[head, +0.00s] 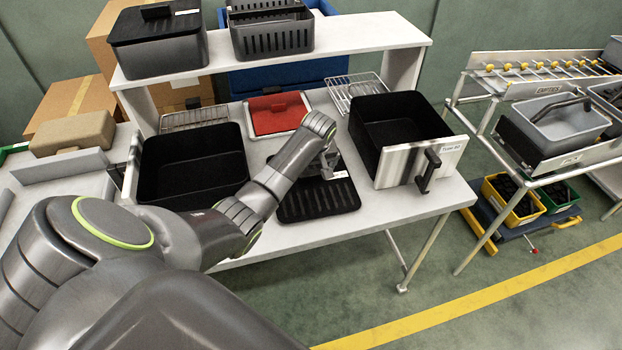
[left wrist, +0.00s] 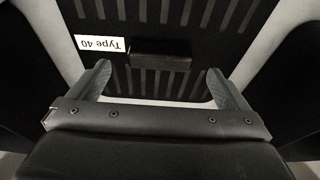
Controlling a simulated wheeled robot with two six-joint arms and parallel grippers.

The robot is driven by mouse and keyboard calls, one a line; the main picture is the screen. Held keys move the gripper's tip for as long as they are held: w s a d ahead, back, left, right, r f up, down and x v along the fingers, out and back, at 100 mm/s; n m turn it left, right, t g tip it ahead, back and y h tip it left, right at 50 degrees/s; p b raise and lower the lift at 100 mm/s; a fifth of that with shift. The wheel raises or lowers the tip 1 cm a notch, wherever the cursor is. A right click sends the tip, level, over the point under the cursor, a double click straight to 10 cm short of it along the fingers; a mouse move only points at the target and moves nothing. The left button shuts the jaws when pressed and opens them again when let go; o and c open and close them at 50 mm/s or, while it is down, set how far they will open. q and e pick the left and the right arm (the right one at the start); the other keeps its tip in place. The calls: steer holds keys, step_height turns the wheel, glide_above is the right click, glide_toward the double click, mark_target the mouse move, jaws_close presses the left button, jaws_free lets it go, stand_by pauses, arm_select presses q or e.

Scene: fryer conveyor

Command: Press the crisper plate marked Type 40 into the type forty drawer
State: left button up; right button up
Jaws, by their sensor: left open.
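The crisper plate (head: 318,203) is black and slotted and lies flat on the white table. In the left wrist view it (left wrist: 202,85) bears a white label (left wrist: 102,44) reading Type 40, upside down, beside a raised black grip block (left wrist: 160,53). My left gripper (head: 328,168) is over the plate, its fingers (left wrist: 158,75) open on either side of the block; I cannot tell whether they touch it. A black drawer (head: 370,150) with a pale front, handle and small label (head: 452,148) stands right of the plate; the label is too small to read surely. My right gripper is out of view.
Another open black drawer (head: 160,185) stands left of the plate, partly behind my arm. A red tray (head: 275,112) and wire racks (head: 350,88) lie behind. A shelf (head: 350,36) with fryer units (head: 158,55) spans the back. A conveyor rack (head: 560,150) stands at right.

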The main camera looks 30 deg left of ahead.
mark_target(311, 172)
arm_select(q)
steer(key=shift+x, duration=1.55)
steer(key=shift+a+r, duration=0.1)
steer(key=shift+c, duration=0.2)
steer(key=c, duration=1.2)
